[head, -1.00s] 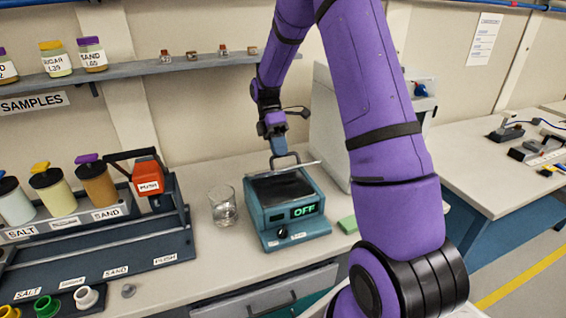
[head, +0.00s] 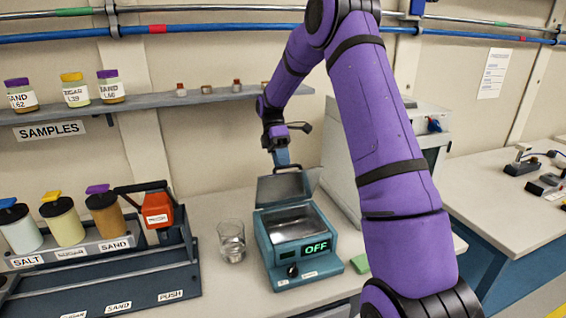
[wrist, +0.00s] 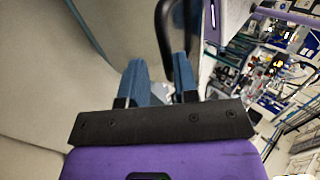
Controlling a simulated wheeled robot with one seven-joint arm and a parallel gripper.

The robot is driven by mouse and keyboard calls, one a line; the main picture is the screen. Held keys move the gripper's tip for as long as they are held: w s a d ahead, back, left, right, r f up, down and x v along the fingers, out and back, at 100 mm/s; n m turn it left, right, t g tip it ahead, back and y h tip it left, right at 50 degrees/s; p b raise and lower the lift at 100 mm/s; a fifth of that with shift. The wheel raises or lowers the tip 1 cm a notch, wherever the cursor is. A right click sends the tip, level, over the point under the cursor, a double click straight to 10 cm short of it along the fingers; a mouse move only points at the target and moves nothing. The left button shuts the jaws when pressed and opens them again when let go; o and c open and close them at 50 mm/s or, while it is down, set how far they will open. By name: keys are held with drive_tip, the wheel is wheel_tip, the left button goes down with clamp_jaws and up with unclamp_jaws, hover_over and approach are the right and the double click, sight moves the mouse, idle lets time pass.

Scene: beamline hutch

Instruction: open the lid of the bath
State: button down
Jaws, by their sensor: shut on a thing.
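The bath (head: 300,268) is a teal box with a green OFF display and a knob on its front, standing on the bench. Its grey lid (head: 285,188) stands steeply raised at the back, and the pale inside of the bath shows in front of it. My gripper (head: 283,163) is at the top edge of the lid, shut on the dark lid handle (head: 290,170). In the wrist view the blue fingers (wrist: 160,68) are on either side of the dark, bent handle (wrist: 164,30). The exact contact is partly hidden.
A glass beaker (head: 231,241) stands close left of the bath, and a dispenser rack (head: 110,272) is further left. A large grey cabinet (head: 340,145) is behind on the right. A shelf (head: 150,104) with jars runs along the wall.

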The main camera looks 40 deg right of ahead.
drive_tip(key=shift+f, duration=0.5)
drive_tip(key=c, duration=1.2)
unclamp_jaws()
drive_tip(key=shift+o, duration=0.2)
drive_tip(key=shift+w+d+f, duration=0.1)
drive_tip(key=shift+w+f, duration=0.05)
drive_tip(key=shift+w, duration=0.05)
drive_tip(key=s+a+r, duration=0.1)
drive_tip(key=s, duration=0.4)
drive_tip(key=s+a+r, duration=0.2)
drive_tip(key=s, duration=0.3)
drive_tip(key=s+a+r, duration=0.1)
drive_tip(key=s+r, duration=0.1)
drive_tip(key=s, duration=0.3)
drive_tip(key=shift+s+a+r, duration=0.15)
drive_tip(key=shift+s+r, duration=0.1)
